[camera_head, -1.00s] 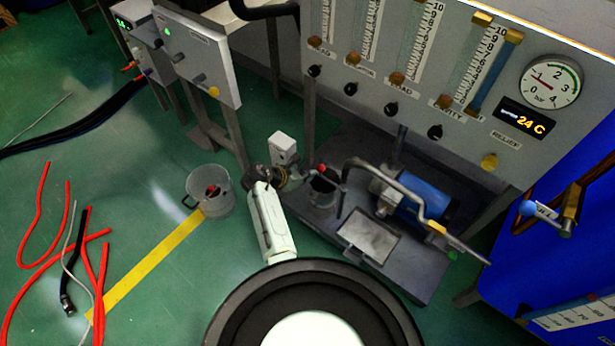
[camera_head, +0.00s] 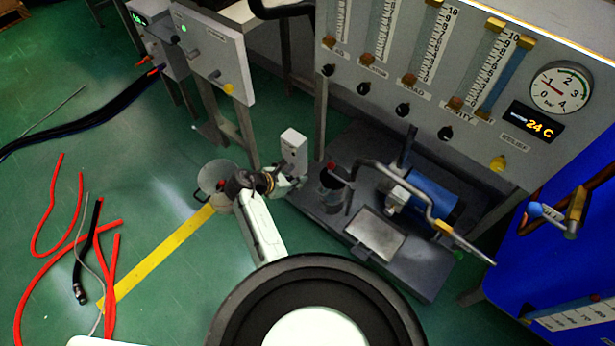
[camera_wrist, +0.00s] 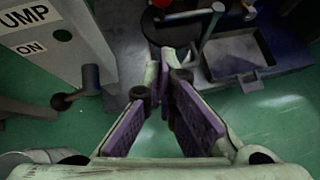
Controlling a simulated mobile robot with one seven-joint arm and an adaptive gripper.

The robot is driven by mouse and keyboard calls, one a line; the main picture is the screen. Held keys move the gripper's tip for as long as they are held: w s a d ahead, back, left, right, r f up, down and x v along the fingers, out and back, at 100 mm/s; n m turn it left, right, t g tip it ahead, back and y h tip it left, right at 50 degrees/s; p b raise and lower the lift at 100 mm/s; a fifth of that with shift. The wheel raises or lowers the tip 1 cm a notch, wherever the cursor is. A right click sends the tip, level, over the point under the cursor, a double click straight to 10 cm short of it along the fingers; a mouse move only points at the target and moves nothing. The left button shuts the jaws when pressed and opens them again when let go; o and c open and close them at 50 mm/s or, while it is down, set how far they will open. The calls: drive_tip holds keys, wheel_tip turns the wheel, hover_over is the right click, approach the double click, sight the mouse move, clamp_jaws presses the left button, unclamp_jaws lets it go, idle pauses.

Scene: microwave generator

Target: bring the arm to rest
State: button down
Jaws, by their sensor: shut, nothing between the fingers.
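My arm (camera_head: 262,232) reaches out from the bottom of the head view, bent at a dark joint in front of a clear bucket. My gripper (camera_wrist: 168,54) shows best in the wrist view, where its two purple-padded fingers come together at the tips with nothing between them. The fingers are over the green floor and point towards the dark pump base. In the head view the gripper is small and I cannot make out its fingers.
The clear bucket (camera_head: 214,176) stands on the floor, partly hidden by my arm. The pump base (camera_head: 415,275) carries a blue motor (camera_head: 432,203), a metal tray (camera_head: 374,236) and pipes. A control box (camera_head: 215,55) stands behind.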

drive_tip(key=v, duration=0.3)
drive_tip(key=shift+s+a+r, duration=0.15)
drive_tip(key=shift+s+r, duration=0.05)
